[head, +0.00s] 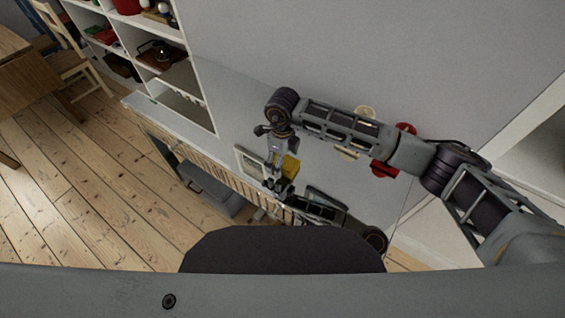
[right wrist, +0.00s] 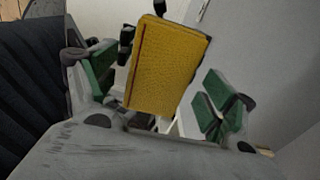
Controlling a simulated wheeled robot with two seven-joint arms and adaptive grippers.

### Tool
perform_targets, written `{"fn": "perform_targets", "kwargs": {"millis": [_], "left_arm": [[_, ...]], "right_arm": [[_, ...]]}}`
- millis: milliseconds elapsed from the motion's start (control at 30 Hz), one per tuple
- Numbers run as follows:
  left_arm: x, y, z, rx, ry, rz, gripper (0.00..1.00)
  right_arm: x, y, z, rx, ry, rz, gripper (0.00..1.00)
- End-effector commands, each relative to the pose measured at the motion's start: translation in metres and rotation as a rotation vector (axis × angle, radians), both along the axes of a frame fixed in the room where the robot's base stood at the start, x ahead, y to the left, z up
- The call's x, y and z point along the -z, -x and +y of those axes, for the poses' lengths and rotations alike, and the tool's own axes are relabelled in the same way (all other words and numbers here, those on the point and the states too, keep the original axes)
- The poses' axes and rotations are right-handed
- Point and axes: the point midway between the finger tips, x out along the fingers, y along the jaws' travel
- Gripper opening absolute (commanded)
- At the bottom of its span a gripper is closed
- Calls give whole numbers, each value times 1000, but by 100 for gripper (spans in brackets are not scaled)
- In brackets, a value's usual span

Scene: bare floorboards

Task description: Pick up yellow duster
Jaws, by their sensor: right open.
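The yellow duster (head: 290,167), a thick yellow block with a dark line along one side, shows near the middle of the head view, above the low cabinet. In the right wrist view the duster (right wrist: 168,65) stands tilted in front of my right gripper (right wrist: 158,88), between its two spread green-padded fingers. A gap shows between the duster and the right finger; whether the left finger touches it is unclear. My right gripper is open. Small dark parts show at the duster's upper left; I cannot tell what they belong to.
A low cabinet (head: 152,107) with a slatted front runs along the wall. A white shelf unit (head: 207,95) with objects stands at the upper left. A pale frame (head: 250,158) is beside the duster. Red items (head: 405,132) lie behind my right arm. The floorboards (head: 100,170) at left are clear.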

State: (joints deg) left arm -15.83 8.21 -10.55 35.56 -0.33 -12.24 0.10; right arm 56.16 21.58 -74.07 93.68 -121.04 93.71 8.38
Motion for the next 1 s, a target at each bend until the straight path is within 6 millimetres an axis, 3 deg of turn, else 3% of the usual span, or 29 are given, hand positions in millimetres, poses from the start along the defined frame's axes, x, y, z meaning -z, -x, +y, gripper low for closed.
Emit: {"fn": "perform_targets", "kwargs": {"millis": [200,633,1000], "left_arm": [[-1,-1,-5,-1,6,-1,40],[0,0,-5,0,5,0,40],[0,4,-4,-1,4,5,40]], "right_arm": [[11,0,0,-1,0,0,84],[10,0,0,-1,-1,-1,83],[10,0,0,0,-1,-1,36]]}}
